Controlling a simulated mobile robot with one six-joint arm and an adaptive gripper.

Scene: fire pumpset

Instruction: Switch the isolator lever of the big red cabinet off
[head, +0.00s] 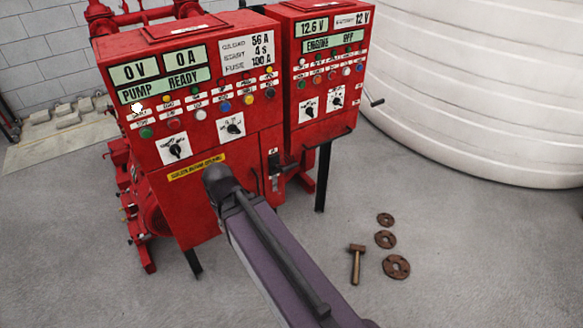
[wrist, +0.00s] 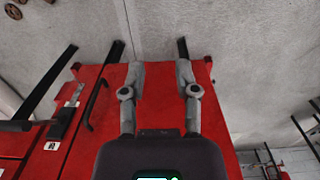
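The big red cabinet (head: 205,215) stands left of centre in the head view, with displays reading 0 V, 0 A and PUMP READY. The cabinet front (wrist: 160,105) lies behind my gripper (wrist: 160,70). My gripper is open and empty, well to one side of the lever. My arm hides the gripper in the head view.
A curved black door handle (wrist: 95,102) lies between gripper and lever. A smaller red cabinet (head: 325,75) with a side crank (head: 373,99) stands right. A large white tank (head: 480,90) is behind it. A hammer (head: 356,263) and rusty rings (head: 396,266) lie on the floor.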

